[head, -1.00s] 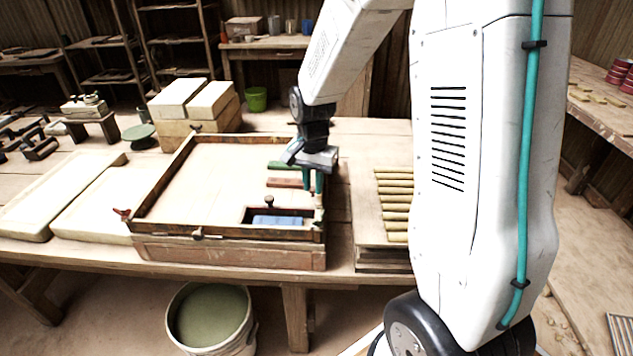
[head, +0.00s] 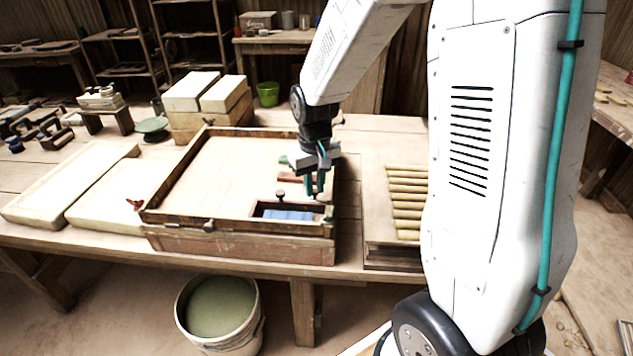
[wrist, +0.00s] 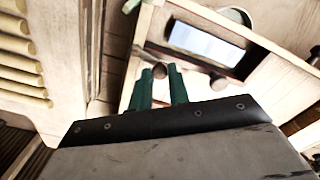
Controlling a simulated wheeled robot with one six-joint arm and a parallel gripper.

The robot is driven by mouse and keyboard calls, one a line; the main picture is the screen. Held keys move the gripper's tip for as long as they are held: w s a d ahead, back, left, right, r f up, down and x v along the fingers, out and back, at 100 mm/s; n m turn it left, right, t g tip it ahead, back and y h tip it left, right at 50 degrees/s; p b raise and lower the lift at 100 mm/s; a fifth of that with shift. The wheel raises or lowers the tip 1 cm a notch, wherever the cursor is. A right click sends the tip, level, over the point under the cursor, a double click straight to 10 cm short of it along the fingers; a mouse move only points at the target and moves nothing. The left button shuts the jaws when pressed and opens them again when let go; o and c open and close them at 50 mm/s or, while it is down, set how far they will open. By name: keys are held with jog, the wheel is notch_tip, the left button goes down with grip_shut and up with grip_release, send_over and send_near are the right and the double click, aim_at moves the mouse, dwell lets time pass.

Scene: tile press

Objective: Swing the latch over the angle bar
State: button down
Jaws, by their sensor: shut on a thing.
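A shallow wooden tray-like frame (head: 240,247) lies on the bench, with dark angle bars (head: 175,218) along its edges. My gripper (head: 314,191) points down at the frame's right side, near the front right corner. Its green fingers are shut on a small brown knob, which I take for the latch's; in the wrist view my gripper (wrist: 160,80) has this latch knob (wrist: 160,71) between its fingertips. The latch's arm is mostly hidden, so its angle to the bar cannot be told. A second brown knob (head: 281,194) stands beside a blue-bottomed opening (head: 288,215).
Ribbed yellowish rods (head: 407,200) lie on a board to the right of the frame. Pale slabs (head: 75,185) lie to the left, and stacked blocks (head: 208,100) stand behind. A bucket (head: 220,310) is on the floor in front.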

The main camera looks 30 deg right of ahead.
aim_at(315, 193)
jog(key=shift+s+a+n, duration=0.25)
jog(key=shift+s+n, duration=0.05)
jog(key=shift+n, duration=0.8)
jog(key=c, duration=1.3)
grip_release()
jog(key=shift+c, duration=0.2)
notch_tip(315, 193, up, 8)
jog(key=shift+f, duration=0.1)
